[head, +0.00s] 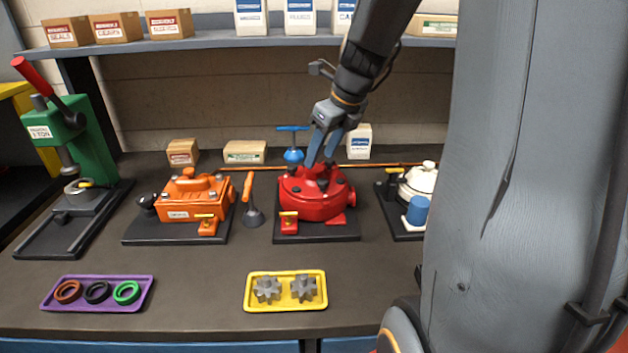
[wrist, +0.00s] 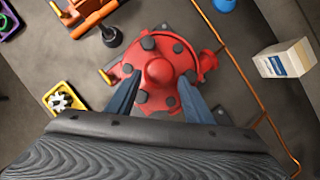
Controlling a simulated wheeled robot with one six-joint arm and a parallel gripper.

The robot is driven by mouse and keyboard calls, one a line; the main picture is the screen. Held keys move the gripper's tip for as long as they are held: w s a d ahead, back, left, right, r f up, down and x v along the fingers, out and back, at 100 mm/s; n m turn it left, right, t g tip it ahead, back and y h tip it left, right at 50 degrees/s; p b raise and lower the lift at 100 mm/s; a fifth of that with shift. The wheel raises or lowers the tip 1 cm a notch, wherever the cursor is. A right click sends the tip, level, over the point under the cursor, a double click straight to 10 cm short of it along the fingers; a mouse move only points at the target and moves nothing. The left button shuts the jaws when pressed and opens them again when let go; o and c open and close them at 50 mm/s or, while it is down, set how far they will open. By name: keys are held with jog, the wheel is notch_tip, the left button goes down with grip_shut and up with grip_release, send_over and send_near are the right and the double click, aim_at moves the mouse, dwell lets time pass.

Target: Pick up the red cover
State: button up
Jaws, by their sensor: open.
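The red cover (wrist: 160,72) is a round lid with a central knob and several dark bolt heads, seen from above in the wrist view. In the head view it is the top of the red motor (head: 313,198), which stands on a dark base plate, partly behind my gripper. My gripper (head: 320,163) is open, pointing down just above the cover. In the wrist view its two fingers (wrist: 158,97) stand apart on either side of the central knob. I cannot tell whether they touch it.
An orange motor (head: 190,200) stands left of the red one, with a plunger-like tool (head: 252,205) between them. A white motor (head: 417,182) is at right. A yellow tray (head: 286,307) with gears and a purple tray (head: 82,304) with rings lie in front. A blue valve handle (head: 292,150) stands behind.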

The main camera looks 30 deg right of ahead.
aim_at(317, 168)
jog(key=x, duration=0.4)
jog(key=shift+w, duration=0.1)
grip_shut()
jog(key=shift+r, duration=0.1)
